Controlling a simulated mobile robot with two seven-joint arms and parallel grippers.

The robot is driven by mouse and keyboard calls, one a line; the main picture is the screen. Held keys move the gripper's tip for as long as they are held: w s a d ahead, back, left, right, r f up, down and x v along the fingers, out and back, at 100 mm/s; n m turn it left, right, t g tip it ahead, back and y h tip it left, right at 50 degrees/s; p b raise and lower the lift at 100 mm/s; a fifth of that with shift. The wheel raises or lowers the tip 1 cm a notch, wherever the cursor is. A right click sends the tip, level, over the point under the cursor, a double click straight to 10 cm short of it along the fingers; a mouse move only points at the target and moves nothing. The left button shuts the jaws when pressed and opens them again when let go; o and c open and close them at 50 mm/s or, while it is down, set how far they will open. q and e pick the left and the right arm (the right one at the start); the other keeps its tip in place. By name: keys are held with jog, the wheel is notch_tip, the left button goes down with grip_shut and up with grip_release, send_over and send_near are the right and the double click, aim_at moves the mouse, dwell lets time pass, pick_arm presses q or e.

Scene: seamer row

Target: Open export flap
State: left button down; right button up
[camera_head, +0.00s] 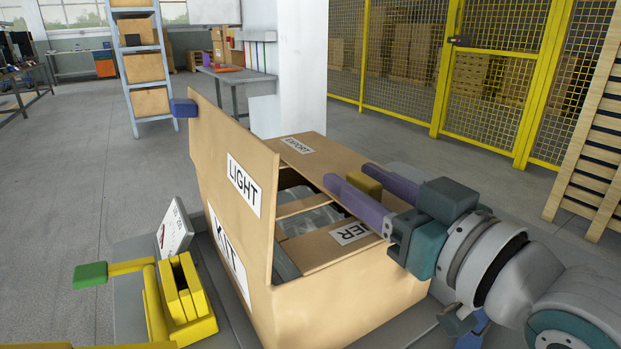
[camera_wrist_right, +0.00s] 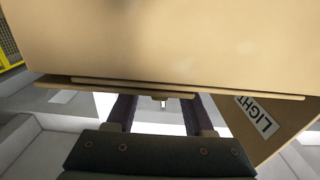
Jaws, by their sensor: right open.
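The cardboard box (camera_head: 345,307) stands open at the top. Its EXPORT flap (camera_head: 318,158) lies about level at the far side. The LIGHT flap (camera_head: 228,160) stands upright on the left, and it also shows in the right wrist view (camera_wrist_right: 243,133). A third flap (camera_head: 320,250), its label partly hidden, lies inward at the near right. My right gripper (camera_head: 349,176) is open beside the EXPORT flap, its purple fingers pointing left. A yellow block (camera_head: 360,181) shows between the fingers; I cannot tell whether they touch it. My left gripper is not in view.
A yellow fixture with a green-ended arm (camera_head: 180,295) and a white sign (camera_head: 174,229) stand left of the box. A blue block (camera_head: 183,107) is at the LIGHT flap's top corner. A white pillar (camera_head: 300,70) and yellow mesh fence (camera_head: 400,60) stand behind. Floor at left is clear.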

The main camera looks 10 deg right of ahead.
grip_shut()
dwell(0.4)
dwell(1.0)
